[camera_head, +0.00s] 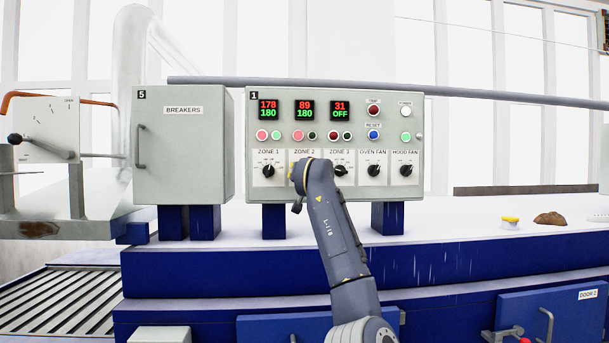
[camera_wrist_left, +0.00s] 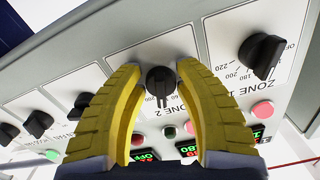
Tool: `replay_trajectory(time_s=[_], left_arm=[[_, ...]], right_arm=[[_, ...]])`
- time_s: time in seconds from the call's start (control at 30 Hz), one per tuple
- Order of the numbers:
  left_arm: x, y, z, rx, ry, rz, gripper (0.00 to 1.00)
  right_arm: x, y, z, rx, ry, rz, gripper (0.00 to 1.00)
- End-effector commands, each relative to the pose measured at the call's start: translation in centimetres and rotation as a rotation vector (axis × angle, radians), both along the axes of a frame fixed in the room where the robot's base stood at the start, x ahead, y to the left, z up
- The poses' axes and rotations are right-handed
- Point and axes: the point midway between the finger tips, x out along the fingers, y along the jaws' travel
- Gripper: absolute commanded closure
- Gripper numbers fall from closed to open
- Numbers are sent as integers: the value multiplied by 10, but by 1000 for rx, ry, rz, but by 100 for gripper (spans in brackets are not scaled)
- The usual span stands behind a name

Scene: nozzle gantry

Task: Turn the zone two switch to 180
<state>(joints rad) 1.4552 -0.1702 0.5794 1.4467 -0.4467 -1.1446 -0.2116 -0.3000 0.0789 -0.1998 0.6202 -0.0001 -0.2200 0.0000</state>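The zone two switch (camera_wrist_left: 160,82) is a black knob on the grey control panel (camera_head: 385,115). In the head view my left arm hides it. In the left wrist view, where the panel appears upside down, the yellow fingers of my left gripper (camera_wrist_left: 160,68) stand open on both sides of the knob, with a small gap visible at each side. Whether either fingertip touches it is unclear. The zone 2 display (camera_head: 304,109) reads 89 in red above 180 in green. My right gripper is not in view.
The zone 1 knob (camera_head: 268,171) and zone 3 knob (camera_head: 340,170) flank the spot. Oven fan (camera_head: 374,171) and hood fan (camera_head: 406,170) knobs are farther right. Indicators and buttons sit above. A breakers box (camera_head: 184,150) stands left of the panel.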

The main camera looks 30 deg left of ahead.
Motion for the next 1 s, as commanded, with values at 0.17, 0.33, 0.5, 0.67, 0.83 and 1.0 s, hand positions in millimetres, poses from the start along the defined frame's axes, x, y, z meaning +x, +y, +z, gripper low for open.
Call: replay_trajectory(time_s=[0.17,0.33,0.5,0.67,0.83,1.0], left_arm=[[0,0,0,1,1,0,48],[0,0,0,1,0,1,48],[-4,-3,0,0,0,1,48],[-17,-14,0,1,-1,0,48],[-41,-33,0,0,-1,0,48],[-64,-51,0,-1,-2,0,48]], right_arm=[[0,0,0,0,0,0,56],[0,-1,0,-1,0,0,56],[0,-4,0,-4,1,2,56],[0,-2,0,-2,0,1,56],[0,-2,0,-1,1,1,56],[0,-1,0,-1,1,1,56]])
